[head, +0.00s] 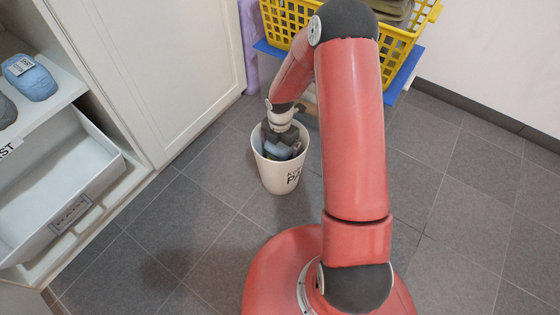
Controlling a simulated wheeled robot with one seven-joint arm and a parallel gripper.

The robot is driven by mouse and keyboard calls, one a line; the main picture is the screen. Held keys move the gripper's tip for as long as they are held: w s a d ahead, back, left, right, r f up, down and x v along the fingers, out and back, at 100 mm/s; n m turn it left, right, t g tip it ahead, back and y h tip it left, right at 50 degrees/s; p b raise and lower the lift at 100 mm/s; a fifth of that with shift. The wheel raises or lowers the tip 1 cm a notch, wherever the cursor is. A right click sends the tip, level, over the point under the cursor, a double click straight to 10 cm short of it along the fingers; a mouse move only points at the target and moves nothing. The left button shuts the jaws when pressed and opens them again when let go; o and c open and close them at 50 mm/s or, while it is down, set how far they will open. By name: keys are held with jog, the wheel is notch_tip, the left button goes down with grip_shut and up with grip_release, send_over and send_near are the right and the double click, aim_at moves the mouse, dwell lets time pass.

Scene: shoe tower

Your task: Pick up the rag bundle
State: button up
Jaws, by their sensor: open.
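My arm reaches down to a white bin (282,181) with dark lettering, standing on the tiled floor. My gripper (281,143) is at the mouth of the bin, pointing down into it, with its jaws open. A grey-blue, cloth-like thing, perhaps the rag bundle, shows inside the bin just below and around my gripper (288,152). My gripper hides much of it, and its fingertips are hard to make out. I cannot tell whether they touch it.
A yellow basket (404,46) with grey things in it stands on a blue surface (405,75) behind the bin. At left is a white cabinet with a blue tagged item (30,77) on its shelf and a white drawer (62,180) below. Floor right is clear.

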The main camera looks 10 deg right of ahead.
notch_tip(320, 180, down, 3)
jog(key=c, duration=1.2)
jog(key=shift+c, duration=0.5)
jog(key=shift+r, duration=0.2)
